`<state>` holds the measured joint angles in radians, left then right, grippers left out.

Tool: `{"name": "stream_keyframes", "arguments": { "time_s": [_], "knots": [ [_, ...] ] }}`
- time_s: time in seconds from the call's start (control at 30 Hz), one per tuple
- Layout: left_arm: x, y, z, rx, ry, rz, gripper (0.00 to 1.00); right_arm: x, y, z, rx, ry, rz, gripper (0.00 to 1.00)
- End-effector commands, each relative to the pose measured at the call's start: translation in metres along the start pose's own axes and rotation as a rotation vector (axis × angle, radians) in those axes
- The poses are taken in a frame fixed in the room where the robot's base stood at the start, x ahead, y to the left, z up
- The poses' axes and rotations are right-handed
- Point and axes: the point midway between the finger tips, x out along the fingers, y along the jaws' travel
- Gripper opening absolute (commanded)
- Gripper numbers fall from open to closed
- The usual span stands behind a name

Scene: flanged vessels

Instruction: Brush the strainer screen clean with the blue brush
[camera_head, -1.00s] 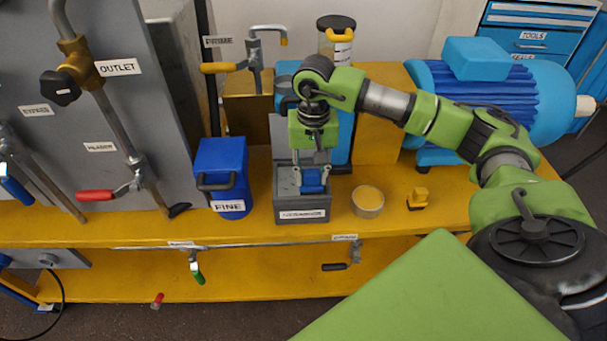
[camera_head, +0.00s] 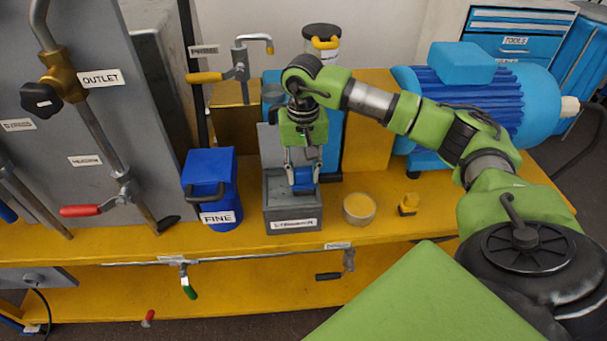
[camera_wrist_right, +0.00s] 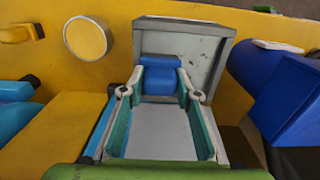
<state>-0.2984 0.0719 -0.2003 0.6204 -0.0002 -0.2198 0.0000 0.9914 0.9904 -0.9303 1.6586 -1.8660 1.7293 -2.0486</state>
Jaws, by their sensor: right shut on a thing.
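My right gripper (camera_head: 302,176) points down over an open grey box (camera_head: 292,213) on the yellow bench. It is shut on the blue brush (camera_head: 303,181), which is at the box's mouth. In the right wrist view the blue brush (camera_wrist_right: 160,78) sits between the two fingers with teal pads (camera_wrist_right: 160,95), in front of the grey box wall (camera_wrist_right: 188,45). I cannot tell whether the brush touches anything inside. No strainer screen can be made out clearly. My left gripper is out of view.
A blue container labelled FINE (camera_head: 209,188) stands left of the box. A yellow-handled valve (camera_head: 238,70) rises behind. A blue motor (camera_head: 475,95) stands at the right. The front strip of bench is mostly clear.

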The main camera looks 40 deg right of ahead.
Motion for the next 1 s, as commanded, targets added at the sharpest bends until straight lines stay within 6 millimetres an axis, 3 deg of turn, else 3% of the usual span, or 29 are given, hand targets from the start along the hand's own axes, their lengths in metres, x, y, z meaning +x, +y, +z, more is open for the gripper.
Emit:
{"name": "stream_keyframes", "arguments": {
  "time_s": [0.23,0.5,1.0],
  "knots": [
    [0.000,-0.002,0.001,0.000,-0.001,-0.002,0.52,0.000,-0.005,0.000,0.000,0.000,0.000,0.13],
    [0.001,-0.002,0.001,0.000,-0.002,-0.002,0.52,0.000,-0.029,0.000,-0.001,0.001,-0.001,0.13],
    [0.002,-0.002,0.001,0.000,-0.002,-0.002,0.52,0.001,-0.040,0.000,0.000,0.001,-0.003,0.13]
  ]
}}
